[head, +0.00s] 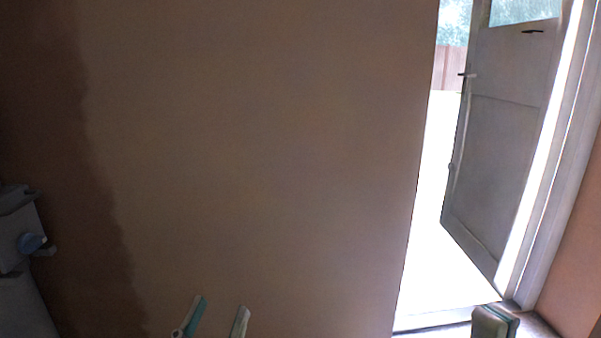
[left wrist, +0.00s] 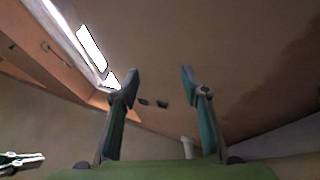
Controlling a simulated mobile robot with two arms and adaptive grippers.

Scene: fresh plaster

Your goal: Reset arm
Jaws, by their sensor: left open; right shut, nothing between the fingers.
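My left gripper (head: 221,304) shows at the bottom of the head view, its two pale and teal fingers spread apart with nothing between them. In the left wrist view the same gripper (left wrist: 160,78) is open, with its two fingers pointing up towards the plain wall and ceiling area. My right gripper (head: 495,322) is at the bottom right of the head view, below the doorway. Its fingers are together and it holds nothing that I can see. Both arms are mostly out of the head view.
A brown plastered wall (head: 260,150) fills most of the head view, with a darker patch on its left. A grey door (head: 500,130) stands open at the right, with bright outdoors beyond. A grey object with a blue part (head: 30,243) stands at the left edge.

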